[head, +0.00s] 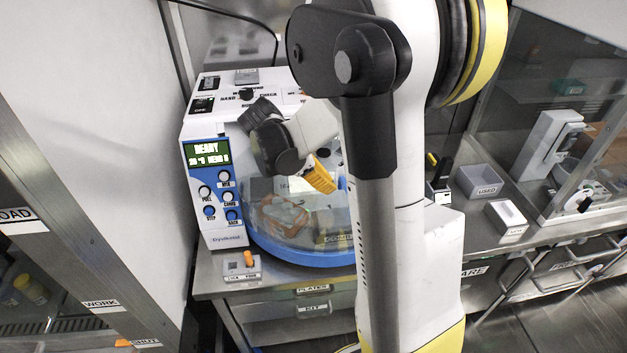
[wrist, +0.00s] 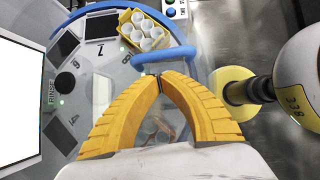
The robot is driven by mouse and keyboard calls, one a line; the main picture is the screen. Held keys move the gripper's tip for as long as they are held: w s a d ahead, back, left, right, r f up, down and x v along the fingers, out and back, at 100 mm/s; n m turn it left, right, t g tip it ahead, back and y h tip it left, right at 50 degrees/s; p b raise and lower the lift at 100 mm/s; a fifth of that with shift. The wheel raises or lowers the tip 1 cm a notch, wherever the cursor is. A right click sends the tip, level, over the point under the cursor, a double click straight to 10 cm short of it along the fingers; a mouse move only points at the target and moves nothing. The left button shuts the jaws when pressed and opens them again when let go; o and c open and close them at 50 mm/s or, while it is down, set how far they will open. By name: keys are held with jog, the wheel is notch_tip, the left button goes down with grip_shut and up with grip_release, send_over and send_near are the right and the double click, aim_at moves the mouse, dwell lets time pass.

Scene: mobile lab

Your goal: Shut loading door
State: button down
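The machine (head: 213,180) stands on the bench at the left in the head view. A clear curved cover with a blue rim (head: 300,256) bulges from its front; I take it for the loading door, but cannot tell how far open it is. My gripper (head: 321,178) is at this cover, partly hidden by my arm. In the wrist view, the yellow fingers of my gripper (wrist: 159,77) meet at their tips, with nothing clearly held between them. A blue handle-like bar (wrist: 165,58) lies just beyond the tips; I cannot tell whether they touch it.
A yellow rack of white cups (wrist: 143,31) sits on the numbered deck in the wrist view. A small orange-knobbed box (head: 243,268) stands at the bench's front. A grey USED bin (head: 478,181) and a glass-fronted cabinet are at right. A white panel fills the left.

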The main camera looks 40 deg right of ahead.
jog(key=shift+s+d+f, duration=0.2)
jog(key=shift+d, duration=0.25)
jog(key=shift+s+d+f, duration=0.15)
jog(key=shift+s+d, duration=0.05)
jog(key=shift+d, duration=0.2)
